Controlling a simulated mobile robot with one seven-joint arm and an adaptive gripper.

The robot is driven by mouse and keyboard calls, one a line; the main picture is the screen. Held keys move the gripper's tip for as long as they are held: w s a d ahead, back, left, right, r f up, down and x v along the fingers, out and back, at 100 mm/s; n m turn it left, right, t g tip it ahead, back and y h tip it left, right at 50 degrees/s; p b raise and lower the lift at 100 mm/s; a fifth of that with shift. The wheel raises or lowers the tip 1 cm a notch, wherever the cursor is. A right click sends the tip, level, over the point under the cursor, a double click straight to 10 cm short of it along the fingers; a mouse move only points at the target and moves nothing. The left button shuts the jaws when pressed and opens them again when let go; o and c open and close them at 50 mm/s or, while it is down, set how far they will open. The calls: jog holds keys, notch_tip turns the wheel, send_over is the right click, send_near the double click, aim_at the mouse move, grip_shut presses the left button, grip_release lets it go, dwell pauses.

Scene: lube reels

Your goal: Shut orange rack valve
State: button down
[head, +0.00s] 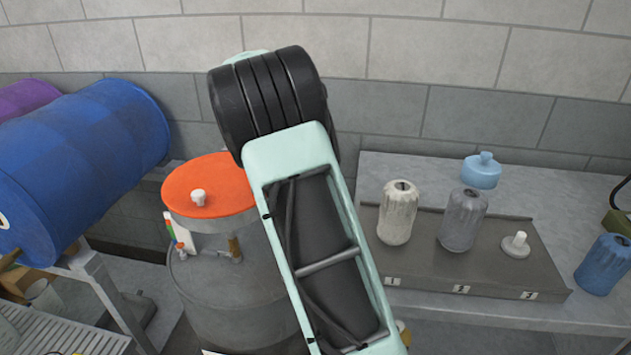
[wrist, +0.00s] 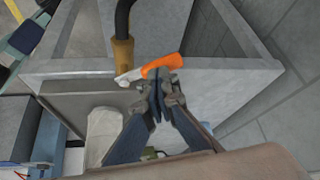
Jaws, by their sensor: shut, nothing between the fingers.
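In the wrist view an orange lever handle (wrist: 152,67) sticks out to the right, tilted slightly up, from a pale pivot (wrist: 124,80). A brass-coloured fitting (wrist: 123,52) with a black hose or pipe stands just above the pivot. My gripper (wrist: 162,80) is shut and empty.
The head view shows a grey drum with an orange lid (head: 222,186), a blue barrel (head: 85,165) on a rack at left, and a bench (head: 370,175) with several bottles at right. In the wrist view a white bottle-like thing (wrist: 104,130) stands below the lever.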

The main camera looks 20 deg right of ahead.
jog(key=shift+d+m+g+p, duration=0.4)
jog(key=shift+m+p, duration=0.2)
jog(key=shift+m, duration=0.2)
jog(key=shift+d+m+g+y+p, duration=0.3)
jog(key=shift+d+m+g+p, duration=0.1)
jog(key=shift+m+p, duration=0.35)
jog(key=shift+b, duration=0.3)
jog(key=shift+s+a+f+b, duration=0.1)
jog(key=shift+s+a+b, duration=0.05)
jog(key=shift+s+b, duration=0.25)
jog(key=shift+s, duration=0.4)
jog(key=shift+r, duration=0.2)
